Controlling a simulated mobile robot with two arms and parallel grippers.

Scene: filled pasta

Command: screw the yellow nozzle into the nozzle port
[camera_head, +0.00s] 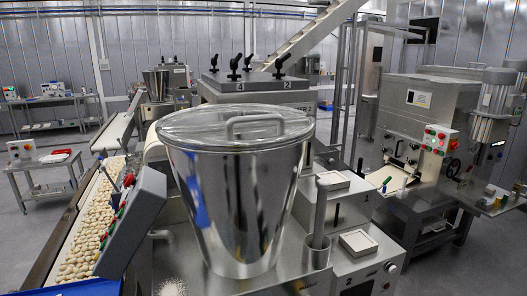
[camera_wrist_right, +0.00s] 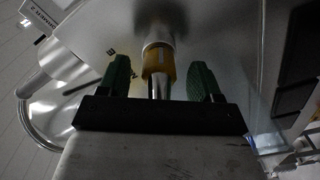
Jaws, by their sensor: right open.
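In the right wrist view, the yellow nozzle (camera_wrist_right: 158,62) is a yellow collar with a shiny metal tube (camera_wrist_right: 158,88) extending from it toward my gripper. Its far end meets a round metal fitting (camera_wrist_right: 158,36), which appears to be the nozzle port on a grey machine surface. I cannot tell how deeply it is seated. My right gripper (camera_wrist_right: 161,65) is open, with one green finger on each side of the nozzle and visible gaps on both sides. The nozzle and right gripper do not show in the head view. My left gripper is not in view.
A large lidded steel hopper (camera_head: 240,190) fills the middle of the head view. A conveyor with filled pasta (camera_head: 92,220) runs along the left. A grey machine (camera_head: 425,115) stands at the right. In the wrist view, a shiny curved metal part (camera_wrist_right: 65,110) lies left of the gripper.

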